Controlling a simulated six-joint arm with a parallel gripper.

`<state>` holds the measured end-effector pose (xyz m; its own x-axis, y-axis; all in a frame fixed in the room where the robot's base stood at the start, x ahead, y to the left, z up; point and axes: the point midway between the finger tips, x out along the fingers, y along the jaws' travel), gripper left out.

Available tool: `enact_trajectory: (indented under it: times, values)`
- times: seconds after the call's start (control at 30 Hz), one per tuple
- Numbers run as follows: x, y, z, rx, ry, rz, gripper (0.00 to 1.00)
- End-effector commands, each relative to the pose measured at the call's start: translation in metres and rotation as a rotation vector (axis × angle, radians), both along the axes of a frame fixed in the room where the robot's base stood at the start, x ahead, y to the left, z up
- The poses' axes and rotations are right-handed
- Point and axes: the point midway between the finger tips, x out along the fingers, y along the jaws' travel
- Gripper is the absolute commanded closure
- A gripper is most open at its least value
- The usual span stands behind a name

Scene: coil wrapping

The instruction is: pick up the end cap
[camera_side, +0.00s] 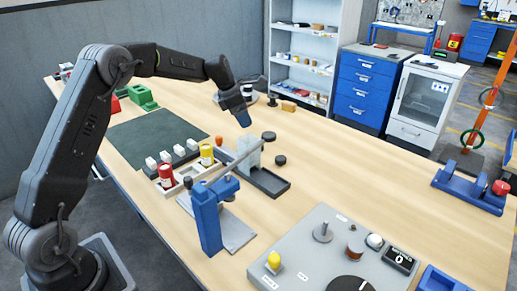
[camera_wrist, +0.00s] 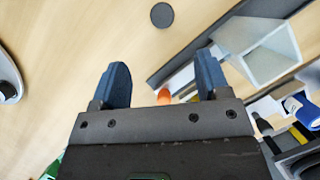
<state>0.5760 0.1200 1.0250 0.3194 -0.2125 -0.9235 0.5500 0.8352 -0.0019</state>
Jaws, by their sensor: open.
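Two flat dark round discs, which look like end caps, lie on the wooden table: one disc (camera_side: 269,136) is beyond the clear box, the other disc (camera_side: 280,160) is nearer the dark tray. One dark disc also shows in the wrist view (camera_wrist: 162,15), at the top, ahead of the fingertips and apart from them; I cannot tell which of the two it is. My gripper (camera_side: 244,119) hangs above the table, left of the discs. Its blue fingers stand apart with nothing held between them in the wrist view (camera_wrist: 162,78).
A dark tray (camera_side: 272,186) and a clear box (camera_wrist: 275,62) stand close to my gripper's right finger. A small orange thing (camera_wrist: 164,97) shows between the fingers, lower down. A blue clamp stand (camera_side: 207,218) and red and yellow spools are nearby. Table right of the discs is clear.

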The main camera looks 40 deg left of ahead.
Motion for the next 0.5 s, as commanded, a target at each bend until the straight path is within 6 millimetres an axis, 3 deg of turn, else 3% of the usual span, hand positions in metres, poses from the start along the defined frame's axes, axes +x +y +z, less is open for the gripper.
enact_trajectory:
  times: [0.2,0.5]
  values:
    - [0.013,-0.011,-0.042,0.000,0.004,-0.004,0.31]
    - [0.022,-0.016,-0.067,0.001,0.000,-0.005,0.31]
